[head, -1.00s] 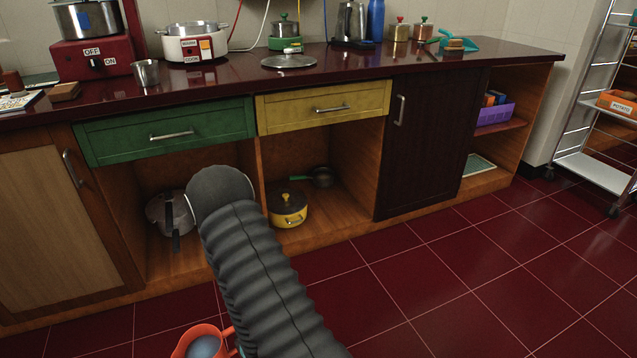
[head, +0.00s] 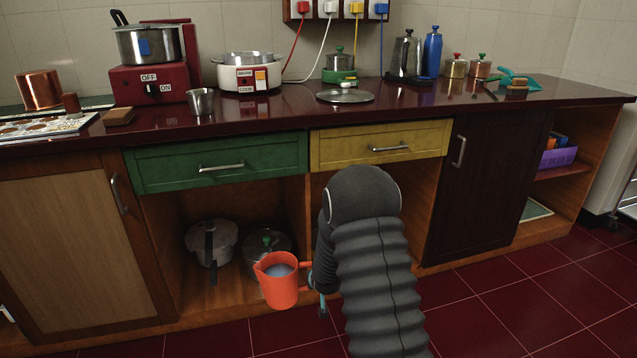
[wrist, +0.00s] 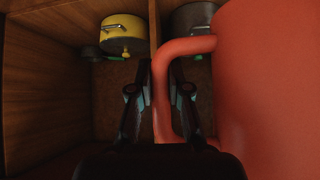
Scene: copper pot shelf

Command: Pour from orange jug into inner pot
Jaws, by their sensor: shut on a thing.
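The orange jug (head: 279,290) hangs upright in front of the open lower cabinet, with pale grey contents showing at its mouth. My gripper (head: 313,278) is shut on its handle, at the jug's right side; my arm partly hides the grip. In the wrist view the jug (wrist: 270,90) fills the right side, and its handle passes between my gripper's fingers (wrist: 160,95). The inner pot (head: 247,57) appears to be the silver rim in the white cooker (head: 240,77) on the counter. Its top is open, and its inside is mostly hidden. The jug is well below and apart from it.
The dark red counter (head: 290,115) overhangs green and yellow drawers above the jug. A steel cup (head: 201,102) stands left of the cooker and a lid (head: 345,96) lies right of it. Pots (head: 212,243) sit in the cabinet. Cords hang behind the cooker. Floor in front is clear.

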